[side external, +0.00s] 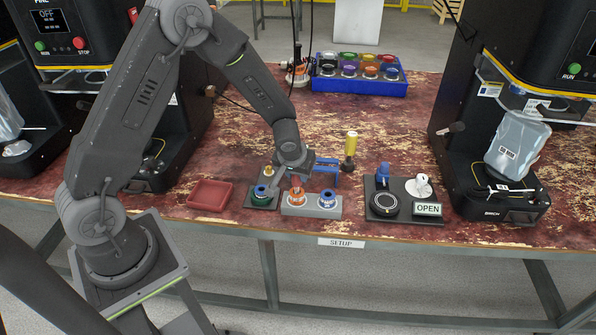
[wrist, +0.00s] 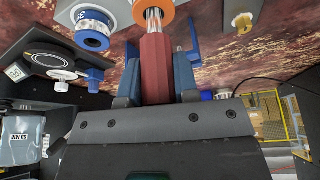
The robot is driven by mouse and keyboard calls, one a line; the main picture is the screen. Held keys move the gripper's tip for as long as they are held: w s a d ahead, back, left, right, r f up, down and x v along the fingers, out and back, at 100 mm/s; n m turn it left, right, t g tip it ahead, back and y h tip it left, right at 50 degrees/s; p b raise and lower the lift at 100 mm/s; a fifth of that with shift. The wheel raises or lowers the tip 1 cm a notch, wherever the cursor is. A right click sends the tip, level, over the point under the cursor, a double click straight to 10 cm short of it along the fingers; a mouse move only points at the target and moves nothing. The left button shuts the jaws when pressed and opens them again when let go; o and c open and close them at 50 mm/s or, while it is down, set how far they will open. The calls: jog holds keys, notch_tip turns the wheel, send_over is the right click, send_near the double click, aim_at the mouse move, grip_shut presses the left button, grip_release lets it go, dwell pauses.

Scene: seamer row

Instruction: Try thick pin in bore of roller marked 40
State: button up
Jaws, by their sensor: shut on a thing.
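My gripper (wrist: 158,72) has blue fingers and is shut on a red-handled pin (wrist: 156,62). In the side view my gripper (side external: 299,168) is low over the grey roller block (side external: 312,211). The pin's metal tip points at the orange roller (wrist: 137,11) and overlaps its bore; I cannot tell how deep it sits. The orange roller (side external: 297,196) stands on the block, beside a blue roller (side external: 327,200). The blue roller also shows in the wrist view (wrist: 92,41). A green-and-blue roller (side external: 261,192) sits on a dark plate to the left. I cannot read the roller marks for certain.
A red tray (side external: 210,194) lies to the left. A dark fixture with an OPEN sign (side external: 428,209) stands to the right. A yellow-topped post (side external: 351,146) is behind the block. A blue rack of coloured caps (side external: 359,86) is at the back. Black machines flank the table.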

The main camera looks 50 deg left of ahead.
jog(key=shift+f, duration=0.85)
dwell(0.7)
jog(key=shift+r, duration=0.1)
dwell(0.8)
jog(key=shift+r, duration=2.4)
